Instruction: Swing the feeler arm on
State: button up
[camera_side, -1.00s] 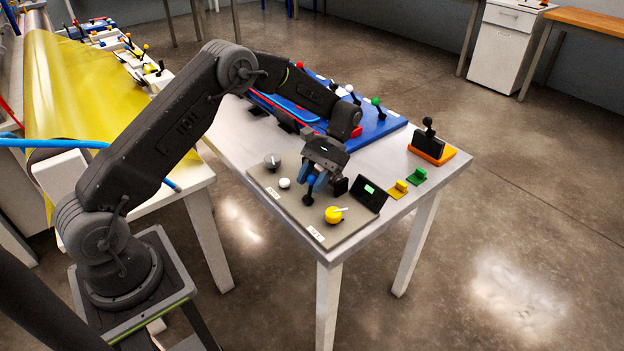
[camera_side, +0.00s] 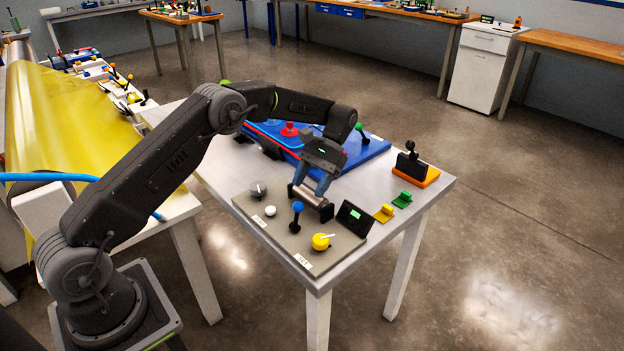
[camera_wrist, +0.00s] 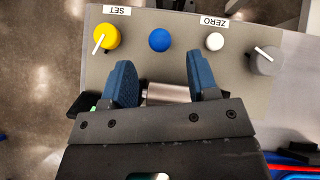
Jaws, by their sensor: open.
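A grey gauge plate (camera_side: 262,228) lies at the near end of the white table. A black lever with a blue ball knob (camera_side: 298,207) stands roughly upright on it; the knob also shows in the wrist view (camera_wrist: 160,40). A metal roller (camera_side: 309,197) lies between dark end blocks behind the lever. It is partly hidden by my fingers in the wrist view (camera_wrist: 168,92). My gripper (camera_side: 311,190) is open, its blue fingers above the roller and apart from the blue knob. In the wrist view the fingertips (camera_wrist: 158,62) point toward the knob. I cannot tell which part is the feeler arm.
The plate also carries a yellow dial (camera_side: 320,242) by the SET label, a white button (camera_side: 271,211), a grey dial (camera_side: 259,188) and a small display (camera_side: 355,218). Yellow (camera_side: 384,213) and green (camera_side: 402,200) blocks stand to the right. A blue tray (camera_side: 368,152) is behind.

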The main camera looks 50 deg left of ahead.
jog(key=shift+w+r, duration=0.35)
jog(key=shift+r, duration=0.05)
jog(key=shift+c, duration=0.3)
